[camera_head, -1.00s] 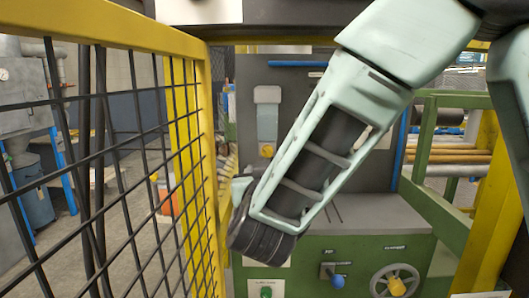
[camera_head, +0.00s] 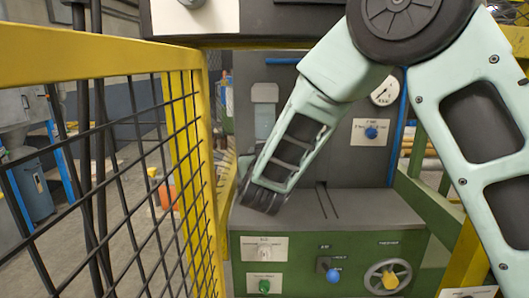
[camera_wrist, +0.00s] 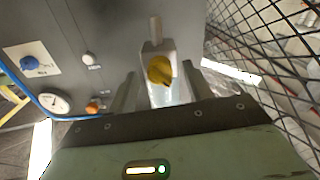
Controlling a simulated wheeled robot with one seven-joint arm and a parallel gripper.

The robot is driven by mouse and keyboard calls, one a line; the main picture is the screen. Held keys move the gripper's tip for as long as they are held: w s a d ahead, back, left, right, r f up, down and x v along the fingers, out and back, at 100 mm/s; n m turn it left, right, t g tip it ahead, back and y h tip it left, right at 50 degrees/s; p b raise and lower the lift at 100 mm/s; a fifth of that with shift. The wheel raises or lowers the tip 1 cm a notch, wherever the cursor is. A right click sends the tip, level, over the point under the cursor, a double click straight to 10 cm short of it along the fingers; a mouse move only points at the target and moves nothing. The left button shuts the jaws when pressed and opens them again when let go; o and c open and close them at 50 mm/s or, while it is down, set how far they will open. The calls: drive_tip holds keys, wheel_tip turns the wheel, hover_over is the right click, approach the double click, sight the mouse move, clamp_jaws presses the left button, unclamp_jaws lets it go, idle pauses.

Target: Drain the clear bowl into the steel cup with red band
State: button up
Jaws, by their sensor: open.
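Neither the clear bowl nor the steel cup with red band can be made out in either view. My gripper (camera_wrist: 160,84) shows in the wrist view, its two dark fingers apart with nothing held between them. Beyond the fingers, a yellow knob (camera_wrist: 160,70) on a pale grey housing appears in the gap; I cannot tell the distance. In the head view my arm reaches down and left in front of the machine, and the gripper itself cannot be made out there.
A grey and green machine (camera_head: 370,212) stands ahead, with a handwheel (camera_head: 388,277), a blue knob (camera_head: 333,275) and a green knob (camera_head: 264,286). A yellow-framed black mesh fence (camera_head: 150,190) runs close along the left. A gauge (camera_wrist: 54,103) is on the panel.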

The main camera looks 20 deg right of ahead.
drive_tip(key=c, duration=1)
drive_tip(key=shift+o, duration=0.2)
drive_tip(key=shift+f+m+b, duration=0.1)
drive_tip(key=shift+m+b, duration=0.2)
drive_tip(key=shift+b, duration=0.2)
drive_tip(key=m+b, duration=1.7)
drive_tip(key=b, duration=0.4)
drive_tip(key=shift+d+b, duration=0.1)
drive_tip(key=shift+b, duration=0.25)
drive_tip(key=shift+m, duration=0.3)
drive_tip(key=o, duration=1)
drive_tip(key=shift+c, duration=0.2)
